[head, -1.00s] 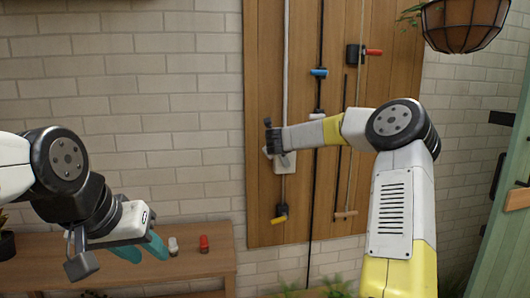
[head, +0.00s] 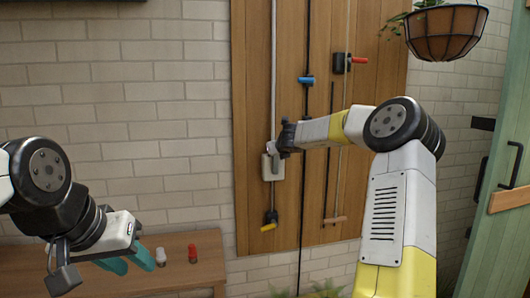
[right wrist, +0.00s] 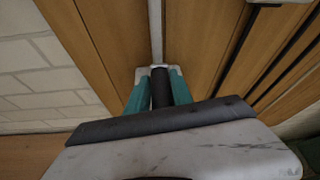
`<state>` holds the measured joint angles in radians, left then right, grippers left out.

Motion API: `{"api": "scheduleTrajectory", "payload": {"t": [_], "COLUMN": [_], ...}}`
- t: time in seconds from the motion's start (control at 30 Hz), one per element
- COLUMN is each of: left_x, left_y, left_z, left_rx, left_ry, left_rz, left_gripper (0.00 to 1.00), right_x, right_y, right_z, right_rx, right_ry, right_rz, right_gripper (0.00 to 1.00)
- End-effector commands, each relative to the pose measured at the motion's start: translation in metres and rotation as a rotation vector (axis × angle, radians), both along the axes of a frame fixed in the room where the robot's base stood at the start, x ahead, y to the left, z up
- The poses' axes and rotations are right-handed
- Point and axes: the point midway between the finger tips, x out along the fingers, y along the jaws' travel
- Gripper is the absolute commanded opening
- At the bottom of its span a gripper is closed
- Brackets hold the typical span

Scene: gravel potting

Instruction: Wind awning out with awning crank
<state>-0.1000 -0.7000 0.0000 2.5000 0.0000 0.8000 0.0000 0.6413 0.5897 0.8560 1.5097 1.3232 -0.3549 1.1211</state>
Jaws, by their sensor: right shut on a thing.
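A pale box (head: 267,172) is fixed to the wooden panel, at the lower end of a long grey vertical rod. A short grey crank arm (head: 274,166) sits on its front. My right gripper (head: 284,147) is at the crank, just right of the rod. In the right wrist view its teal fingers are shut on a dark cylindrical grip (right wrist: 161,88), with the pale box behind. My left gripper (head: 127,261) is empty, fingers apart, low on the left over the bench. The awning is not in view.
The panel (head: 254,100) also carries a yellow-handled part (head: 270,218), a blue handle (head: 306,80), a red handle (head: 359,60) and a rod with a wooden grip (head: 335,220). White and red small items (head: 193,253) stand on the bench (head: 200,272). A basket (head: 446,35) hangs upper right.

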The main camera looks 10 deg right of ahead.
Motion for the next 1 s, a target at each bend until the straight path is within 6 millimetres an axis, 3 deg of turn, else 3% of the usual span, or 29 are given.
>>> {"api": "scheduleTrajectory", "payload": {"t": [0.03, 0.27, 0.3, 0.37, 1.0], "left_x": [0.0000, 0.0000, 0.0000, 0.0000, 0.0000], "left_y": [0.0000, 0.0000, 0.0000, 0.0000, 0.0000], "left_z": [0.0000, 0.0000, 0.0000, 0.0000, 0.0000], "left_rx": [0.000, 0.000, 0.000, 0.000, 0.000], "left_ry": [0.000, 0.000, 0.000, 0.000, 0.000], "left_rz": [0.000, 0.000, 0.000, 0.000, 0.000], "left_gripper": [0.36, 0.36, 0.36, 0.36, 0.36], "right_x": [-0.0001, -0.0002, -0.0002, -0.0002, -0.0002], "right_y": [-0.0138, -0.0136, -0.0135, -0.0128, -0.0047], "right_z": [-0.0027, -0.0037, -0.0038, -0.0041, -0.0030], "right_rx": [-0.008, -0.008, -0.008, -0.007, -0.001], "right_ry": [0.004, 0.006, 0.007, 0.007, 0.004], "right_rz": [-0.024, -0.023, -0.023, -0.021, -0.009], "right_gripper": [0.00, 0.00, 0.33, 0.44, 0.44]}}
